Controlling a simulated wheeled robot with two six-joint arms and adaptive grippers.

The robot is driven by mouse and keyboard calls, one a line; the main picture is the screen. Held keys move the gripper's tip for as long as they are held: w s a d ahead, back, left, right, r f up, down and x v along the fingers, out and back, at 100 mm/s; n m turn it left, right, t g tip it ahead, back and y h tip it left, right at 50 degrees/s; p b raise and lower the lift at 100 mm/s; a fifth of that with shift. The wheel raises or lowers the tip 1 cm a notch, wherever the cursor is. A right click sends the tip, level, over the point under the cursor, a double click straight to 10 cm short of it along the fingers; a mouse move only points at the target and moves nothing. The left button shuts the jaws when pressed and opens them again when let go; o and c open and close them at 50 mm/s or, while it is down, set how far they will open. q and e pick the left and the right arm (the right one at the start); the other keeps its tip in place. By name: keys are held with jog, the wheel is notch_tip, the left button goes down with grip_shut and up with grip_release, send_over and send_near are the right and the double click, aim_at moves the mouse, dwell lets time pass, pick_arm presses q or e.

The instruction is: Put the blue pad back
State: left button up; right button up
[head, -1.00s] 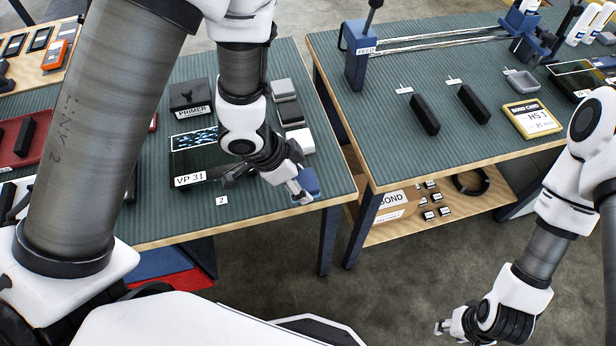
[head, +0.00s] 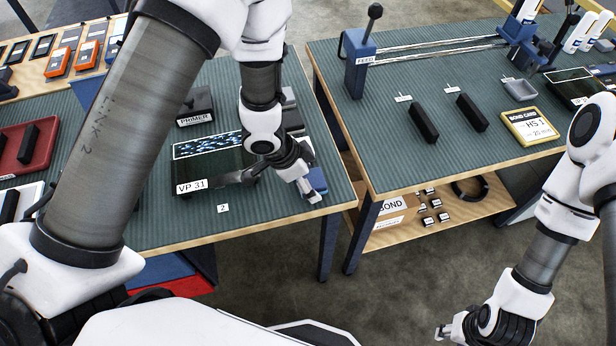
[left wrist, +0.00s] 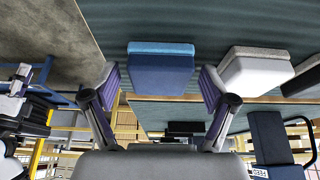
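The blue pad (left wrist: 160,70), a small block with a lighter blue layer, lies on the green ribbed mat near the front right corner of the left table. In the head view, part of the blue pad (head: 317,180) shows beside my left gripper (head: 306,190); the rest is hidden behind the fingers. In the left wrist view, my left gripper (left wrist: 161,85) is open, one finger on each side of the pad, with a gap on both sides. My right gripper (head: 446,330) is over the floor at lower right, away from the tables; its fingers are too small to read.
A white pad (left wrist: 255,72) lies close beside the blue pad. A dark VP 31 panel (head: 212,160), a PRIMER block (head: 196,108) and a small "2" label (head: 223,208) are on the left table. A gap separates it from the right table (head: 400,155).

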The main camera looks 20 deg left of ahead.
pick_arm(q)
jog(key=shift+r, duration=0.3)
jog(key=p+v, duration=0.3)
jog(key=v, duration=0.8)
jog(key=shift+a+r, duration=0.15)
jog(key=shift+r, duration=0.15)
jog(key=shift+s, duration=0.1)
